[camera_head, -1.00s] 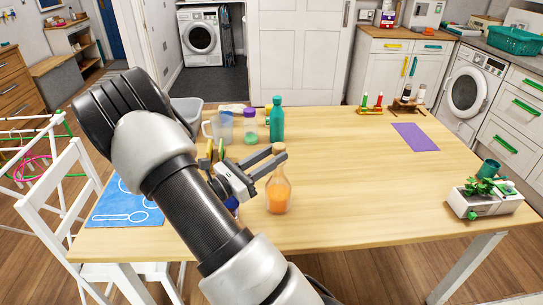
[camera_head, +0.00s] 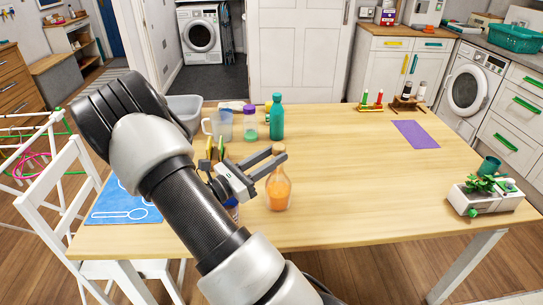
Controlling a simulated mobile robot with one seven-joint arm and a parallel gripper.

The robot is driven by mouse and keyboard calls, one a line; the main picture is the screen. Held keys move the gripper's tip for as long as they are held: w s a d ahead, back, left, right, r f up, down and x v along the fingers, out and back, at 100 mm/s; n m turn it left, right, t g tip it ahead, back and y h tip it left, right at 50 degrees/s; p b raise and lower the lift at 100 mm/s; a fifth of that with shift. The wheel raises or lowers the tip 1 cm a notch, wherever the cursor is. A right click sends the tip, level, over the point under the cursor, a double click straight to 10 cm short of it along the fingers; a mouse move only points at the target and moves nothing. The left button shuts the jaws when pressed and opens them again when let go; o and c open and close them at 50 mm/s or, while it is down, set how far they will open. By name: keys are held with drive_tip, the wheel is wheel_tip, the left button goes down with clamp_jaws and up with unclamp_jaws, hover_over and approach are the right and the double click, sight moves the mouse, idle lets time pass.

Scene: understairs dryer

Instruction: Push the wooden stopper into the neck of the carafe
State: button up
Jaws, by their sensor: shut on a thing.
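The carafe (camera_head: 278,192) is clear and holds orange liquid. It stands upright near the front middle of the table. My gripper (camera_head: 279,155) reaches in from the left, with its fingers around the small wooden stopper (camera_head: 278,148) right above the carafe. The gripper is shut on the stopper, and only its top shows between the fingers. The fingers hide the carafe's mouth, so I cannot tell whether the stopper is inside the neck or just above it.
A teal bottle (camera_head: 276,118), a clear jug (camera_head: 219,126) and a purple-lidded jar (camera_head: 250,122) stand behind. A blue mat (camera_head: 120,206) lies left, a purple mat (camera_head: 415,134) right. A planter (camera_head: 480,198) stands at the right edge. The table right of the carafe is clear.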

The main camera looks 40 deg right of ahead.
drive_tip(key=shift+f+b, duration=0.3)
drive_tip(key=shift+f, duration=0.25)
drive_tip(key=o, duration=1.2)
drive_tip(key=a+f, duration=0.1)
drive_tip(key=a, duration=1)
drive_tip(key=a+f+p, duration=0.1)
drive_tip(key=a, duration=0.5)
drive_tip(key=shift+s+a+f, duration=0.15)
drive_tip(key=shift+s+f, duration=0.05)
drive_tip(key=shift+f, duration=0.15)
